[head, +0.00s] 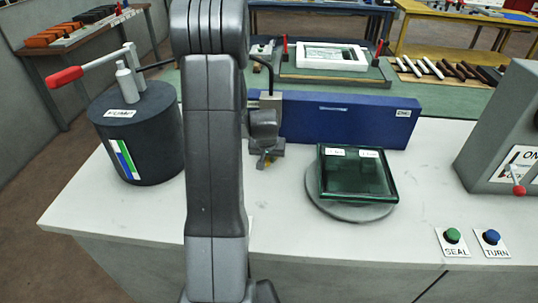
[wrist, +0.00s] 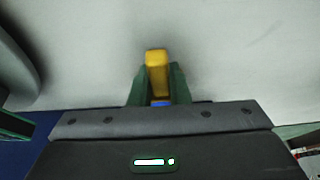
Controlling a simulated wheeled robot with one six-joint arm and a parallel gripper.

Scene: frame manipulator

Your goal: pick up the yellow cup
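The yellow cup (wrist: 157,72) shows in the wrist view as a small yellow block-like shape between the two green fingers of my gripper (wrist: 160,82). The fingers lie close against both its sides, and its far end sticks out past their tips. A small blue patch shows below it, between the finger bases. In the head view my gripper (head: 268,158) is just in front of the long blue case, over the white table (head: 270,225). Only a speck of yellow shows there at the fingertips; my arm hides part of this area.
A dark round canister (head: 140,135) with a red-handled lever stands at left. The blue case (head: 345,120) lies behind my gripper. A green glass box (head: 357,175) sits on a grey disc at right. Green and blue buttons (head: 453,236) and a grey switch box (head: 505,135) are farther right.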

